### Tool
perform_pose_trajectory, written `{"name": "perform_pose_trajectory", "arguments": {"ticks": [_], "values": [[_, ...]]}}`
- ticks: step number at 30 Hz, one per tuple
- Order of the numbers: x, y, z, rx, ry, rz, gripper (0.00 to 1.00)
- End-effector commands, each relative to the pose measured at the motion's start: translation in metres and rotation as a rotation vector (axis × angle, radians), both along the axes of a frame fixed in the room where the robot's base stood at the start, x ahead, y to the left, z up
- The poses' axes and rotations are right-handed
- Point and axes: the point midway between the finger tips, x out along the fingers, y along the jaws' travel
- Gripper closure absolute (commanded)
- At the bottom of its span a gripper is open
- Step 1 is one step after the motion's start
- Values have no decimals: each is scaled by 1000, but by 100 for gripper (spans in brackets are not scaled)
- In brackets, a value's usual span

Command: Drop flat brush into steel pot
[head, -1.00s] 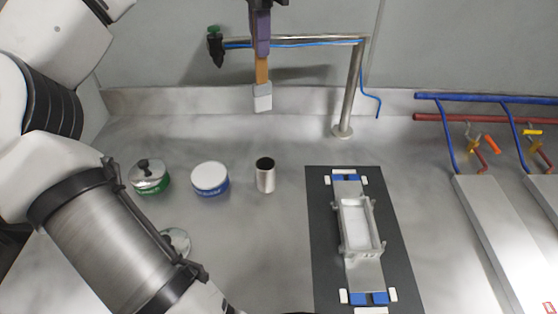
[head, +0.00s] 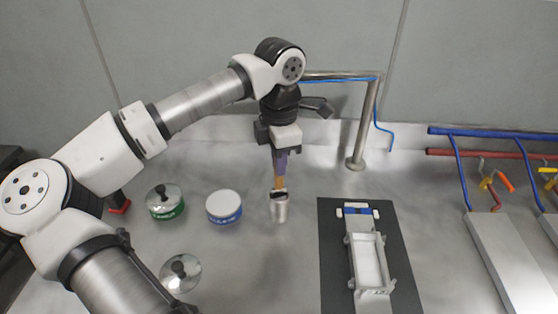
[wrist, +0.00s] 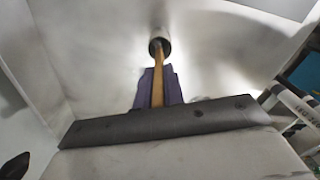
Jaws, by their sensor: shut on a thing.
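The flat brush is held upright by its orange-brown wooden handle (head: 280,182), with its pale head end pointing down.
A green tin with a knobbed lid (head: 165,203) and a blue tin with a white lid (head: 224,207) stand left of the pot. A shiny lid (head: 181,273) lies nearer. A dark mat (head: 332,262) with a white tray fixture is right. A steel pipe (head: 365,125) rises behind.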

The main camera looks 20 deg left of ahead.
Motion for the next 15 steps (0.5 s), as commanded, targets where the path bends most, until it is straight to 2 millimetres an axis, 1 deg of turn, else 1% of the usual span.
{"name": "perform_pose_trajectory", "arguments": {"ticks": [3, 9, 15], "values": [[0, 0, -10, -1, 1, -1, 100], [0, 0, -11, 0, 0, 0, 100], [0, 0, -17, 0, 0, 0, 100]]}}
